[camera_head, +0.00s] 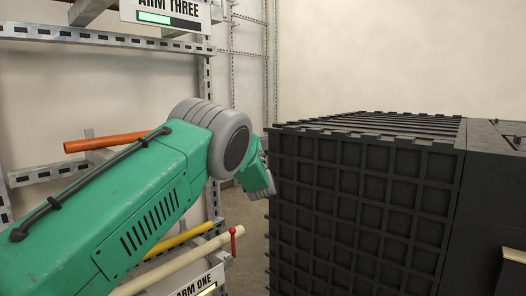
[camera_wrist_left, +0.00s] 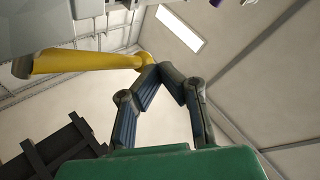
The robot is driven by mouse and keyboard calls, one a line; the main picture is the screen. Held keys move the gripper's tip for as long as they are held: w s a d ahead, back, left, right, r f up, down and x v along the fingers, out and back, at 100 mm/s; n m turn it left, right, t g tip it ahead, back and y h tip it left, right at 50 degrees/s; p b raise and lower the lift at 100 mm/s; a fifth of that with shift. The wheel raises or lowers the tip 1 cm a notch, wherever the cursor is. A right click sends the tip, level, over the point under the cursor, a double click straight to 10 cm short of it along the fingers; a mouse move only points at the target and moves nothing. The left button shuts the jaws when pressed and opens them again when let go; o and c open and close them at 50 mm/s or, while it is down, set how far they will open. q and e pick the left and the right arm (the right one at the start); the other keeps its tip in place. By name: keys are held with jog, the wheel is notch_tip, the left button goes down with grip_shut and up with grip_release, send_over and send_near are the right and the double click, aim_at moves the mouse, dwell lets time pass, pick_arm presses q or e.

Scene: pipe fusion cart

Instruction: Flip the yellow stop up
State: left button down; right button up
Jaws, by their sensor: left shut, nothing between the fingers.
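A yellow bar (camera_wrist_left: 85,62), which looks like the yellow stop, crosses the upper left of the left wrist view. Its thicker end is at the left and its far end reaches close to my fingertips. My left gripper (camera_wrist_left: 160,69) is shut and empty, its dark fingers meeting just below and beside the bar's far end. I cannot tell whether they touch it. In the head view my green left arm reaches in from the left, and the gripper is hidden behind the black ribbed block. The stop cannot be made out there. My right gripper is not in view.
The black ribbed block (camera_head: 365,205) fills the right of the head view, close to my left wrist. A metal rack (camera_head: 105,37) stands at the left, with an orange pipe (camera_head: 105,142), a yellow pipe (camera_head: 180,240) and a cream pipe (camera_head: 185,265). A grey structure (camera_wrist_left: 65,15) overhangs the wrist view.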

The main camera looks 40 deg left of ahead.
pick_arm(q)
jog(key=shift+a+f, duration=0.3)
jog(key=shift+a, duration=0.25)
jog(key=shift+a+f, duration=0.1)
jog(key=shift+a, duration=0.15)
dwell(0.4)
jog(key=shift+d, duration=0.2)
